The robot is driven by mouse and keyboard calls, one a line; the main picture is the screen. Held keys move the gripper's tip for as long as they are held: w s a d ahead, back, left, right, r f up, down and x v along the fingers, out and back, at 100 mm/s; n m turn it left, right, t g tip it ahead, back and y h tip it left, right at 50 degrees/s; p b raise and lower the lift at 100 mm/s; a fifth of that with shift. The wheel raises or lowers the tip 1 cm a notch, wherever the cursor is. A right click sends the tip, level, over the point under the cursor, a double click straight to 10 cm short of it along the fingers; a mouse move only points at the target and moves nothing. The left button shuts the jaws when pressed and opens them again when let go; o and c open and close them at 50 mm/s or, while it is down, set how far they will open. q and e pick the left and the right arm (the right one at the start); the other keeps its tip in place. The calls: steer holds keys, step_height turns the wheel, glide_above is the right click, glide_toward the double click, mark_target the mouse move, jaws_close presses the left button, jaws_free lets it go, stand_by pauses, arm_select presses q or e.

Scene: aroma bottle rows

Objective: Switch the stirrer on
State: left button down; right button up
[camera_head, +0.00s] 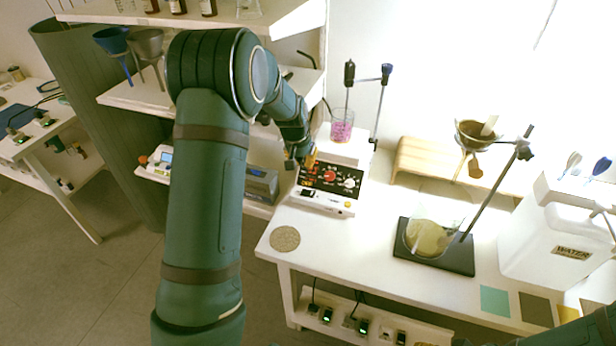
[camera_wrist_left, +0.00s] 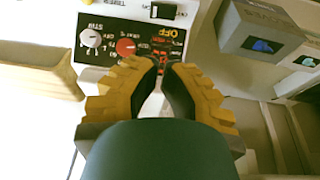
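The stirrer (camera_head: 347,195) stands on the white bench. Its dark front panel has a red knob, a white knob and a black switch. A beaker with pink contents (camera_head: 342,127) sits on its plate. In the left wrist view the panel (camera_wrist_left: 110,30) shows red lettering that looks like OFF, a red knob (camera_wrist_left: 125,46), a white knob (camera_wrist_left: 91,38) and the black switch (camera_wrist_left: 163,10). My left gripper (camera_head: 308,160) is at the panel's back-left edge. Its yellow-and-dark fingertips (camera_wrist_left: 164,66) are nearly together and hold nothing; contact is unclear. My right gripper is out of view.
A flask (camera_head: 428,237) on a dark stand base and a water container (camera_head: 560,240) are to the right. A round mat (camera_head: 285,239) lies at the bench's front left.

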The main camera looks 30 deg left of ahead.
mark_target(312, 192)
arm_select(q)
steer(key=b+x, duration=0.1)
steer(key=x, duration=0.7)
steer(key=b+x, duration=0.1)
steer(key=x, duration=0.3)
steer(key=shift+s+d+f+b, duration=0.2)
steer(key=shift+s+f+b, duration=0.1)
steer(key=shift+f, duration=0.5)
steer(key=shift+d, duration=0.15)
steer(key=shift+w+d+f+y+p, duration=0.15)
steer(key=shift+f+y+p, duration=0.15)
steer(key=shift+y+p, duration=0.15)
steer(key=shift+d+f, duration=0.1)
steer(key=shift+f, duration=0.05)
steer(key=shift+d+f, duration=0.1)
steer(key=shift+f+b, duration=0.2)
steer(key=shift+b, duration=0.1)
steer(key=shift+s, duration=0.2)
